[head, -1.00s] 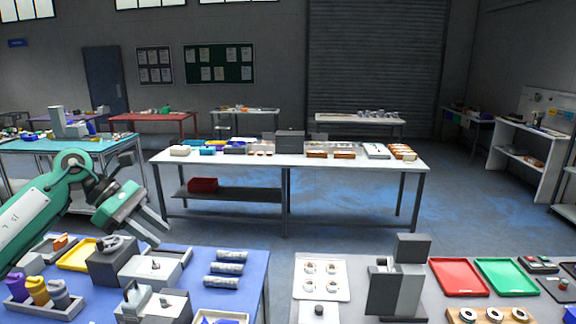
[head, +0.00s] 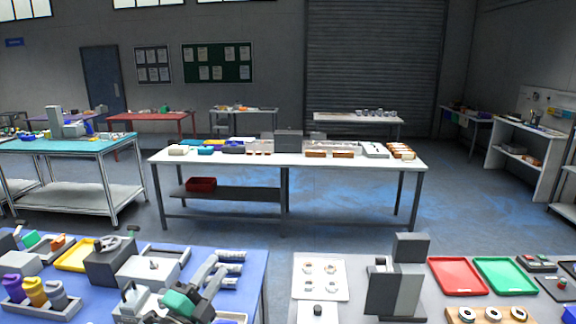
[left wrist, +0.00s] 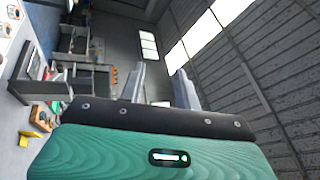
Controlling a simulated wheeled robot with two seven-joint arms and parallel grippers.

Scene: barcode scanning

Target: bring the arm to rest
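My left gripper (head: 217,271) is low over the blue-topped bench (head: 257,262) at the bottom left of the head view. Its green wrist and grey fingers point up and to the right, beside the cylinders. In the left wrist view its two grey fingers (left wrist: 160,84) stand apart with nothing between them, so it is open and empty. Most of the left arm is out of the head view. My right arm and gripper do not show.
Several grey cylinders (head: 231,255) lie by the left gripper. A grey block fixture (head: 112,262), a yellow tray (head: 76,255) and a bottle tray (head: 44,313) are to its left. A bench with a red tray (head: 458,276) and a green tray (head: 505,276) is at right.

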